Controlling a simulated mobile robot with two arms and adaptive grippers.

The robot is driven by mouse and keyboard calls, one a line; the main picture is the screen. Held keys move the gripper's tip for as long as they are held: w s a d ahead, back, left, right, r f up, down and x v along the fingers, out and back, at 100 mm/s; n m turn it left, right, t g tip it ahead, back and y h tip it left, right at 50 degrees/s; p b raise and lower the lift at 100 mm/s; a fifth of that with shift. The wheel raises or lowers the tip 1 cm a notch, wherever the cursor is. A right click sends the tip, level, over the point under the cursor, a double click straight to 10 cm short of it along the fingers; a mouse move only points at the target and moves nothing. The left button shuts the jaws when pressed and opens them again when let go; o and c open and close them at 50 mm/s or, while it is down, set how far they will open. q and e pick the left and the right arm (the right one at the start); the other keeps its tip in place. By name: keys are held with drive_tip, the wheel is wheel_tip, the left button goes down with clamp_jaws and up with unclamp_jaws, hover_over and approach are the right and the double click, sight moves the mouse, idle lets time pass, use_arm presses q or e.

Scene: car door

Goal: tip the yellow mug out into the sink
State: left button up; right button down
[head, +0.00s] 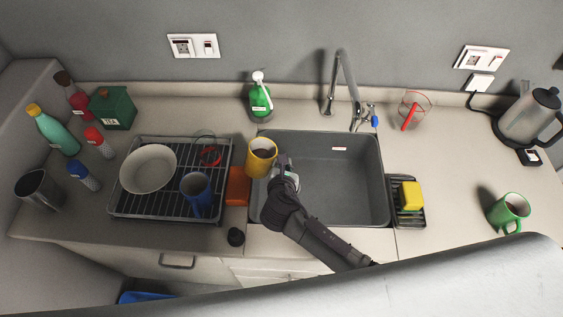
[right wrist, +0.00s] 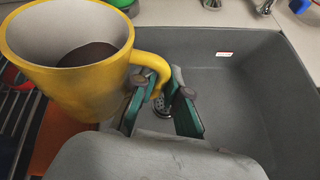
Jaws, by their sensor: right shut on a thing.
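The yellow mug (head: 261,158) is upright at the left edge of the sink (head: 345,190). In the right wrist view the yellow mug (right wrist: 85,90) fills the left side, and dark contents show inside it. My right gripper (head: 285,168) is shut on the mug's handle; the wrist view shows its green-lined fingers (right wrist: 160,100) at the handle. The sink basin (right wrist: 245,100) lies below and to the right, with its drain partly seen between the fingers. My left gripper is not in view.
A dish rack (head: 130,207) with a white bowl (head: 148,168) and a blue mug (head: 196,188) stands left of the sink. An orange cloth-like item (head: 237,187) lies beside the sink. The faucet (head: 348,75) rises behind it. A yellow sponge (head: 411,195) sits at the right.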

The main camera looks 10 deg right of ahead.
drive_tip(key=shift+w+d+f, duration=0.1)
drive_tip(key=shift+d+f, duration=0.1)
drive_tip(key=shift+f, duration=0.1)
drive_tip(key=f+m+y, duration=0.1)
drive_tip(key=f+m+y+b, duration=0.1)
drive_tip(key=f+y, duration=0.1)
drive_tip(key=f+m+g+y, duration=0.1)
drive_tip(key=f, duration=0.1)
drive_tip(key=shift+w+d+f+m+y, duration=0.15)
drive_tip(key=shift+w+d+m+y, duration=0.1)
drive_tip(key=shift+m+y, duration=0.15)
idle(0.9)
drive_tip(key=shift+a, duration=0.1)
